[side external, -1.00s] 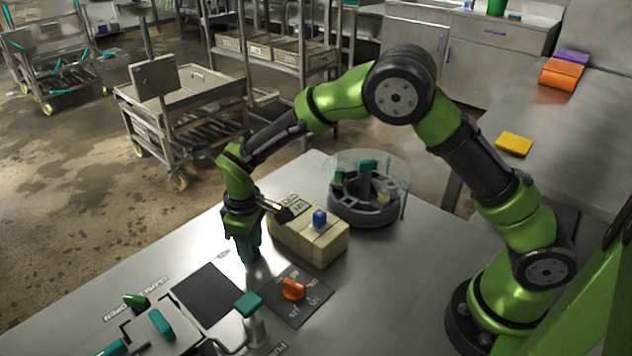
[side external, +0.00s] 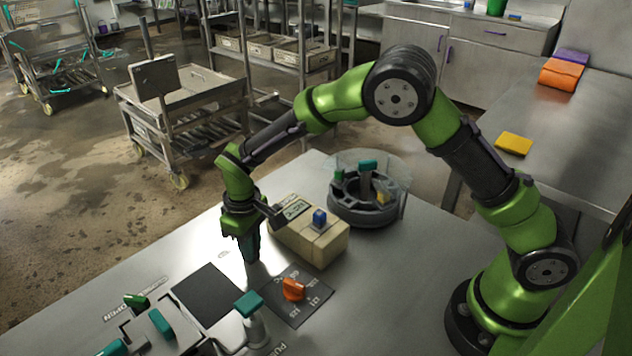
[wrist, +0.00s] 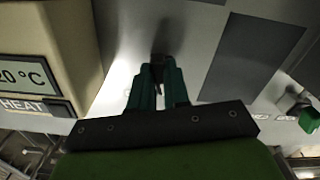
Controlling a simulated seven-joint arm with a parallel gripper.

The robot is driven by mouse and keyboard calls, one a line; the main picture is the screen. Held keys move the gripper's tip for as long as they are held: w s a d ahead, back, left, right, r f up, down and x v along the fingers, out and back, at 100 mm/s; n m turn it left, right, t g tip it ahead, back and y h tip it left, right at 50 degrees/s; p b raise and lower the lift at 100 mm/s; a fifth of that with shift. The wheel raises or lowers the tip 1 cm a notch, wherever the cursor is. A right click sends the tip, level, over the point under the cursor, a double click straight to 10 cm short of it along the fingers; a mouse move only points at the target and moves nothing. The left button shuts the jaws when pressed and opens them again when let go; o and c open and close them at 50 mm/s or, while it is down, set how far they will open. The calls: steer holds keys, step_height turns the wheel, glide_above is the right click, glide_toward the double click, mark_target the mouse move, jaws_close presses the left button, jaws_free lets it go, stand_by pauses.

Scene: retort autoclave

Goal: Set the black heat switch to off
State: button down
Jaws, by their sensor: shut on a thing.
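My gripper (side external: 252,258) points down at the steel tabletop, just left of the beige control box (side external: 325,243). In the wrist view, its green fingers (wrist: 157,72) are close together around a small dark piece (wrist: 157,62), which appears to be the black heat switch. The fingers hide most of it, and its on or off position cannot be read. The box also shows at the left of the wrist view (wrist: 70,50), with a temperature display (wrist: 25,73) and a HEAT label (wrist: 22,105).
An orange knob (side external: 293,289) on a dark plate stands close to the right of my gripper. A dark flat panel (side external: 208,293) and a teal-topped post (side external: 249,303) are in front. A round grey carousel (side external: 362,207) stands behind the box, with a blue button (side external: 319,217) on the box top.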

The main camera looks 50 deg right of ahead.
steer(key=m, duration=0.4)
steer(key=shift+m, duration=0.3)
steer(key=m, duration=0.4)
steer(key=shift+a, duration=0.15)
steer(key=shift+m, duration=0.3)
steer(key=c, duration=1.1)
jaws_free()
step_height(320, 180, up, 17)
